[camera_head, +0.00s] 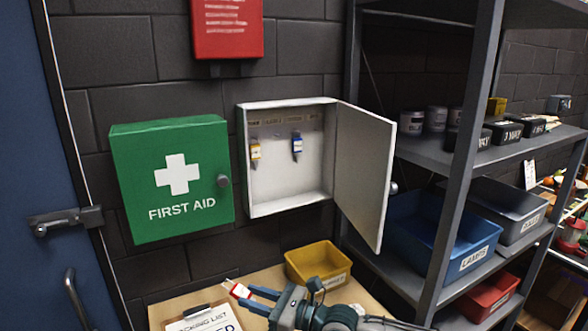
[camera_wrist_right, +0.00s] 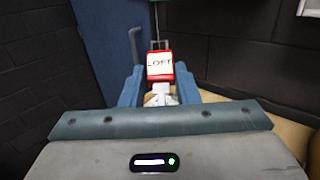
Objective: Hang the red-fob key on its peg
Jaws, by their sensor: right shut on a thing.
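My right gripper (camera_head: 252,296) is low in the head view, in front of the wooden tabletop, shut on the red-fob key (camera_head: 240,290). In the right wrist view the red fob (camera_wrist_right: 160,65) has a white label reading LOFT and sits between the blue fingers (camera_wrist_right: 158,84). The white key cabinet (camera_head: 289,190) hangs on the wall, above the gripper, with its door (camera_head: 365,165) swung open to the right. The pegs are too small to make out. My left gripper is not in view.
A green first aid box (camera_head: 175,215) is on the wall left of the cabinet, with a red box (camera_head: 226,28) above. A yellow bin (camera_head: 325,268) and a clipboard (camera_head: 205,320) are on the table (camera_head: 262,276). Metal shelving (camera_head: 462,150) stands close right of the open door.

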